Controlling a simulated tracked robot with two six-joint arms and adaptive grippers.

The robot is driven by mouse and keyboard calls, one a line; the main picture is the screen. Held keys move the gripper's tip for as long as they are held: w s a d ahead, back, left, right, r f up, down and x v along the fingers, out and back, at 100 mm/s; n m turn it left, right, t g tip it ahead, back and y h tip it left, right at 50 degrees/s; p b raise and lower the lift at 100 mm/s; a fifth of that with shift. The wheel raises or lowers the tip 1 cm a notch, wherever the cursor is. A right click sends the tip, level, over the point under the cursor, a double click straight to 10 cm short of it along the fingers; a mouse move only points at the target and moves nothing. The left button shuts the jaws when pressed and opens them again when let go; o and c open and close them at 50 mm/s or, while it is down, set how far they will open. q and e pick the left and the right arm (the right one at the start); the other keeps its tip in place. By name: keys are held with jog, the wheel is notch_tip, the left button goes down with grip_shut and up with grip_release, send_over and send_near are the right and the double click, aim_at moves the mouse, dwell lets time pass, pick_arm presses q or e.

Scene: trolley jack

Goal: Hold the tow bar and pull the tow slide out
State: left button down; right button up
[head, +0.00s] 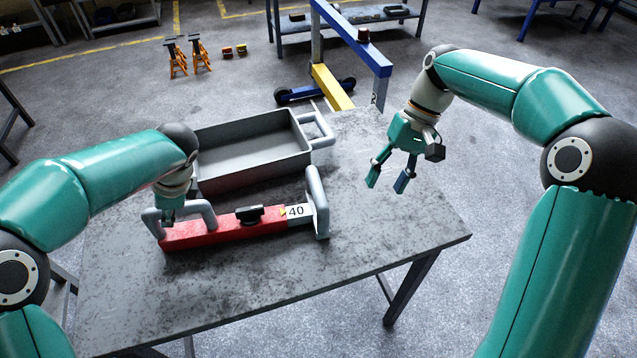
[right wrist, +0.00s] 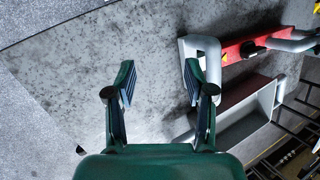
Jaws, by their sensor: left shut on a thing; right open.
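The tow bar (head: 200,232) is a red beam lying on the grey table, with a grey handle (head: 208,213) at its left end and a black knob (head: 250,214) on top. The tow slide (head: 298,212) shows at its right end as a short light piece marked 40, ending in an upright grey loop handle (head: 318,200). My left gripper (head: 170,214) is shut on the tow bar's left handle; its fingers are partly hidden. My right gripper (head: 386,187) is open and empty, to the right of the loop handle and apart from it. The right wrist view shows its spread fingers (right wrist: 166,82) and the loop handle (right wrist: 203,58).
A grey open tray (head: 250,150) with a handle stands behind the tow bar on the table (head: 350,255). The table is clear in front and at right. A blue and yellow hoist (head: 350,40) stands on the floor just beyond the back edge. Orange stands (head: 177,58) are farther off.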

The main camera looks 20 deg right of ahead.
aim_at(318, 185)
jog(key=w+a+r+n+t+h, duration=0.25)
jog(key=w+a+r, duration=0.25)
jog(key=w+a, duration=0.35)
jog(key=shift+m, duration=0.45)
jog(key=x, duration=0.8)
jog(key=s+x, duration=0.1)
jog(key=x, duration=0.3)
jog(key=shift+a+r, duration=0.15)
jog(key=shift+a, duration=0.2)
grip_shut()
